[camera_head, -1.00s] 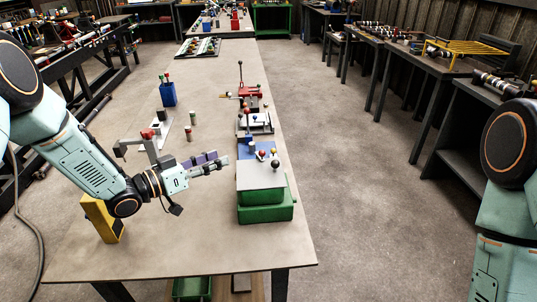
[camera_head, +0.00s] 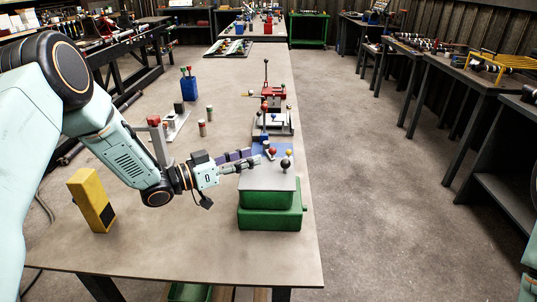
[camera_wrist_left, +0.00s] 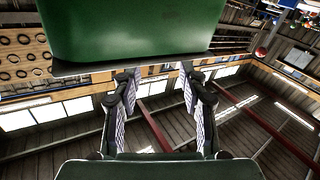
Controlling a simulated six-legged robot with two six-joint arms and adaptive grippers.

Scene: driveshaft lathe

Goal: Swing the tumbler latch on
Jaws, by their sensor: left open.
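A green box-shaped unit (camera_head: 268,210) with a grey top plate (camera_head: 266,180) stands near the right edge of the bench. Short levers with a red knob (camera_head: 272,152), a yellow knob (camera_head: 289,153) and a black knob (camera_head: 285,164) stand at its far side; I cannot tell which is the tumbler latch. My left gripper (camera_head: 252,161) is open and empty, its tips close to the levers at the plate's far left corner. In the left wrist view the gripper (camera_wrist_left: 164,88) has its two fingers spread, with a green body (camera_wrist_left: 130,30) above them. My right gripper is out of view.
A blue plate (camera_head: 262,148) and a red-and-grey fixture (camera_head: 272,118) stand behind the green unit. A yellow block (camera_head: 90,198), a blue cup (camera_head: 189,89) and small cylinders (camera_head: 202,128) stand left on the bench (camera_head: 170,245). The front of the bench is clear.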

